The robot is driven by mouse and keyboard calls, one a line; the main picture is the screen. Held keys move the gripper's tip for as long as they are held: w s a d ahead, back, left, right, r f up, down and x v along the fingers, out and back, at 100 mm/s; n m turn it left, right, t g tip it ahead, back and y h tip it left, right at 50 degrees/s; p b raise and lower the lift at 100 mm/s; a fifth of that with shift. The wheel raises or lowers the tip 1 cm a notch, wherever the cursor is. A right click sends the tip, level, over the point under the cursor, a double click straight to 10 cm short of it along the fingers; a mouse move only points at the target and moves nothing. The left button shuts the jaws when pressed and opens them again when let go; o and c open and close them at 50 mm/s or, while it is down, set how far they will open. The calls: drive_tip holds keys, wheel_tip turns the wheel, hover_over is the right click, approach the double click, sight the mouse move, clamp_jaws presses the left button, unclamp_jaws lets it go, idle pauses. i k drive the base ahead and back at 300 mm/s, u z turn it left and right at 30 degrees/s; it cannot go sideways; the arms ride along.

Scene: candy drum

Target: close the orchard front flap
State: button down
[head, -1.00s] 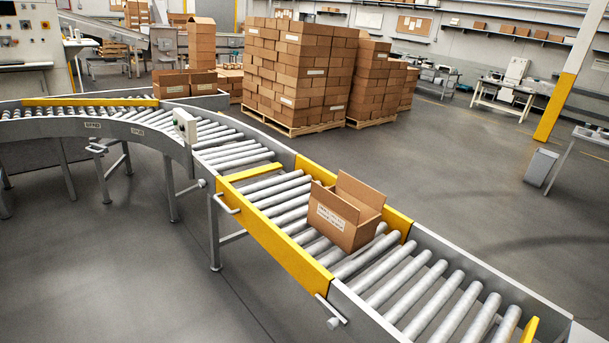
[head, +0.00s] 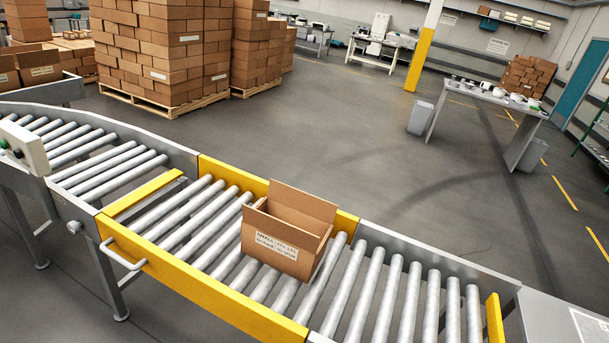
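An open brown cardboard box (head: 275,258) sits on the conveyor rollers within the yellow-sided section. A white printed label is on its near face; its small print is not clear, and I cannot read "orchard" on it. The far flap (head: 308,200) stands up and leans back. The box top is open, and its inside is in shadow. I cannot tell clearly where the near flap lies. My gripper is not in view, and nothing touches the box.
The roller conveyor (head: 372,290) runs across the foreground, with yellow side rails (head: 190,285) and a handle (head: 122,256). A yellow crossbar (head: 143,194) lies left of the box. Pallet stacks of boxes (head: 165,50) stand behind. The floor beyond the conveyor is mostly clear.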

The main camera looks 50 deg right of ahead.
sight(325, 211)
drive_tip(key=z, duration=0.45)
drive_tip(key=i, duration=1.25)
drive_tip(key=z, duration=1.1)
drive_tip(key=i, duration=0.6)
drive_tip(key=z, duration=0.3)
drive_tip(key=k, duration=0.9)
drive_tip(key=z, duration=0.2)
drive_tip(key=i, duration=0.9)
drive_tip(key=u, duration=0.1)
